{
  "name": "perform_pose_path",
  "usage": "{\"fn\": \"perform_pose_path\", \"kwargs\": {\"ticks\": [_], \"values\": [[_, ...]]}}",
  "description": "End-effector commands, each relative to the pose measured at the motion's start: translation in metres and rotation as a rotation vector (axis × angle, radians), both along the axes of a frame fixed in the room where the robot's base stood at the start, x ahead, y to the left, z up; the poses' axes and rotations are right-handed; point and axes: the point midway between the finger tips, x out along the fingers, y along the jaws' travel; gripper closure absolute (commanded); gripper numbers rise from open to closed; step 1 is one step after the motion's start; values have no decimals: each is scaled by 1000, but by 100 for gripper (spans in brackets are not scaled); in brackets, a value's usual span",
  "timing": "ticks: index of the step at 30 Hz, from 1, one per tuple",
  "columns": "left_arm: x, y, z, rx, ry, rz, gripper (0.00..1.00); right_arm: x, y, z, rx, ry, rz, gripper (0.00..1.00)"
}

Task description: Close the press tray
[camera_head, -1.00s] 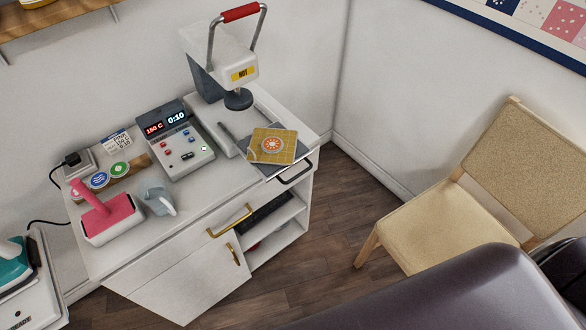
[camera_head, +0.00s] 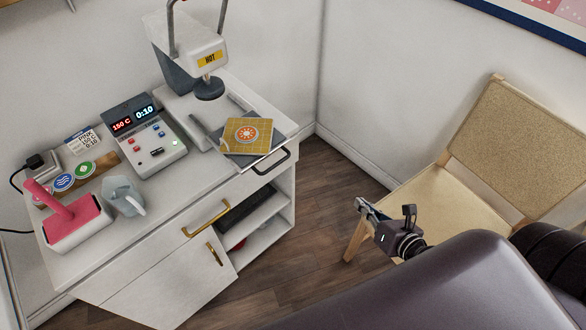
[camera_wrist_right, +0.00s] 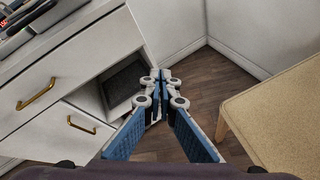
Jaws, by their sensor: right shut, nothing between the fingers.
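The press tray (camera_head: 279,142) is a dark grey plate with a black loop handle (camera_head: 273,162). It sticks out from under the heat press (camera_head: 196,55) past the front edge of the white cabinet top. A mustard cloth square (camera_head: 233,145) with an orange round patch (camera_head: 246,134) lies on it. My right gripper (camera_head: 361,205) is shut and empty, in the air to the right of the tray handle and apart from it, in front of the chair. In the right wrist view its blue fingers (camera_wrist_right: 162,76) meet at the tips. My left gripper is out of view.
A control box (camera_head: 146,135), a grey jug (camera_head: 123,196) and a pink-handled tool (camera_head: 70,222) stand on the cabinet top. The cabinet has brass handles (camera_head: 206,218) and open shelves. A beige chair (camera_head: 432,205) stands at the right. Bare floor lies between cabinet and chair.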

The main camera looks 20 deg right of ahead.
Motion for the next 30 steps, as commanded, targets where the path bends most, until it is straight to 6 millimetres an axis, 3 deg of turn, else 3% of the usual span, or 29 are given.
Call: {"fn": "perform_pose_path", "kwargs": {"ticks": [3,6,10,17,30], "values": [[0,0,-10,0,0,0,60,5,52,56,-159,-129,221,100],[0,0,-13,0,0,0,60,2,87,94,-253,-221,348,100],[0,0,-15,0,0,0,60,-3,113,123,-320,-298,435,100],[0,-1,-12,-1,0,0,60,2,121,132,-342,-322,455,100],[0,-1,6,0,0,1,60,40,135,125,-336,-322,452,100]]}}
